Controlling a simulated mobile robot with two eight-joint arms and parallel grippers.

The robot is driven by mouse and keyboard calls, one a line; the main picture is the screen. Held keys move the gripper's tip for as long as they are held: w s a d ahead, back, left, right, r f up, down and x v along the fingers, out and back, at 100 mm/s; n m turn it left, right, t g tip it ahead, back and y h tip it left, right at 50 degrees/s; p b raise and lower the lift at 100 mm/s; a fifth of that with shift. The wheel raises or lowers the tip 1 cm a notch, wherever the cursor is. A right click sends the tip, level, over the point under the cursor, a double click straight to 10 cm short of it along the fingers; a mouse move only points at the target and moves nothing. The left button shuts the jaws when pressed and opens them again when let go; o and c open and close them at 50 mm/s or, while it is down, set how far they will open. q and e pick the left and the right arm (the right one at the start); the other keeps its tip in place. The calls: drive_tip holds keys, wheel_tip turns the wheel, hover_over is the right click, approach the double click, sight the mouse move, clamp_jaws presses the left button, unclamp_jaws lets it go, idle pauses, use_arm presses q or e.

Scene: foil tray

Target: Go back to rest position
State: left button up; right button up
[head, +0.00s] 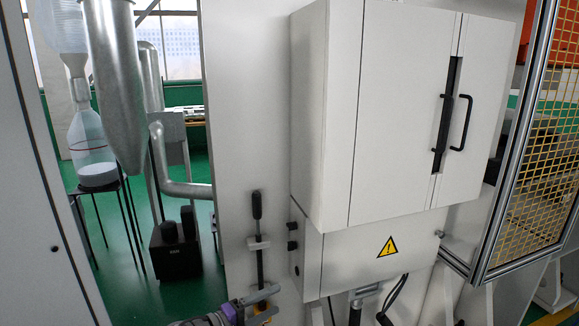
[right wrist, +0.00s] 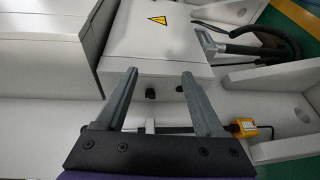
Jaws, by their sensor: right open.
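My right gripper (head: 258,302) shows at the bottom edge of the head view, with part of its purple and grey wrist. In the right wrist view, its two grey fingers (right wrist: 159,76) stand wide apart with nothing between them. They point toward the lower white box (right wrist: 160,38) with the yellow warning triangle and appear apart from it. My left gripper is not in view. No foil tray shows in either view.
A white cabinet (head: 405,105) with black handles stands above the warning-sign box (head: 375,249). A yellow mesh guard (head: 535,170) stands at right.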

drive_tip(key=s+d+m+g+y+p, duration=0.1)
drive_tip(key=s+d+g+y, duration=0.15)
drive_tip(key=d, duration=0.45)
drive_tip(key=s+d+m+g+y+p, duration=0.1)
drive_tip(key=s+d, duration=0.3)
drive_tip(key=d, duration=0.2)
drive_tip(key=s+d+g+y+p, duration=0.2)
drive_tip(key=s+d, duration=0.1)
drive_tip(key=d, duration=0.4)
use_arm(q)
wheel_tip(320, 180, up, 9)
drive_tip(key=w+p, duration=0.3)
drive_tip(key=p, duration=0.1)
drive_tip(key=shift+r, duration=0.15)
use_arm(e)
drive_tip(key=s+d+f+m+y, duration=0.1)
drive_tip(key=s+f+m+y, duration=0.1)
drive_tip(key=s, duration=0.7)
drive_tip(key=s+d+f+m+y, duration=0.1)
drive_tip(key=s+m+y, duration=0.3)
drive_tip(key=s, duration=0.6)
drive_tip(key=shift+s+d+f+y, duration=0.3)
drive_tip(key=shift+d+f+y, duration=0.1)
drive_tip(key=shift+y, duration=0.35)
